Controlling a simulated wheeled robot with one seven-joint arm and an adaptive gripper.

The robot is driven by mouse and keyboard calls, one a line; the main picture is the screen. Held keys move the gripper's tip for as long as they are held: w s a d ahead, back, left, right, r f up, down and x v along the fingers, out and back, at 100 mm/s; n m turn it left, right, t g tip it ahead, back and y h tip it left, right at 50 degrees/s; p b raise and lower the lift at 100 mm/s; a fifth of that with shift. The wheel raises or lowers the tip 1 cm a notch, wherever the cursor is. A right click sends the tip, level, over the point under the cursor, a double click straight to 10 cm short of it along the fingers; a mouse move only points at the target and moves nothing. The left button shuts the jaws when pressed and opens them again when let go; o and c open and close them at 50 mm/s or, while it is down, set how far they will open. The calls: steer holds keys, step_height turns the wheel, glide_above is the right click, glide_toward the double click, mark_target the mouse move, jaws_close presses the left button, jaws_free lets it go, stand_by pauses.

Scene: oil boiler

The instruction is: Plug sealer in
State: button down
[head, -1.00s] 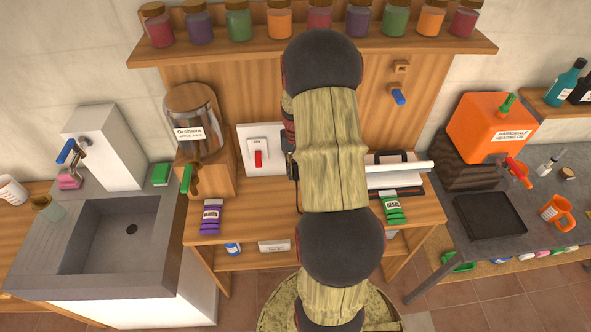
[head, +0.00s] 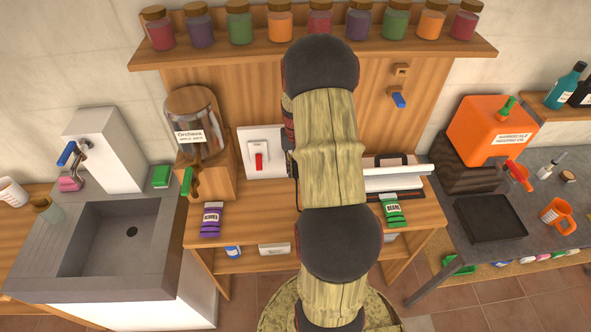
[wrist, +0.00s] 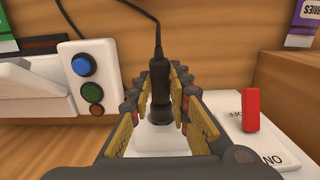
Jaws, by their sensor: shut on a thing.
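The sealer (head: 398,170) is a white, flat appliance on the wooden desk, partly behind my arm in the head view. In the wrist view its side panel (wrist: 87,78) shows blue, green and orange buttons. My gripper (wrist: 168,95) is shut on a black plug (wrist: 160,85), with a black cable (wrist: 150,20) running up from its back end. A white block, apparently the wall socket (wrist: 155,138), lies beyond the plug's lower end. I cannot tell whether the pins are in it. My arm hides the gripper in the head view.
The white panel with a red switch (head: 258,160) is close beside my gripper; its red lever (wrist: 251,110) also shows in the wrist view. A purple packet (head: 211,220) and a green packet (head: 392,210) lie on the desk. A wooden dispenser (head: 205,150) stands to the left.

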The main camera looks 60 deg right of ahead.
steer(key=shift+w+d, duration=0.15)
steer(key=shift+d, duration=0.05)
steer(key=shift+w+d, duration=0.25)
steer(key=shift+w+d, duration=0.15)
steer(key=shift+d, duration=0.05)
steer(key=c, duration=1.7)
jaws_free()
steer(key=shift+o, duration=0.6)
steer(key=shift+a, duration=0.1)
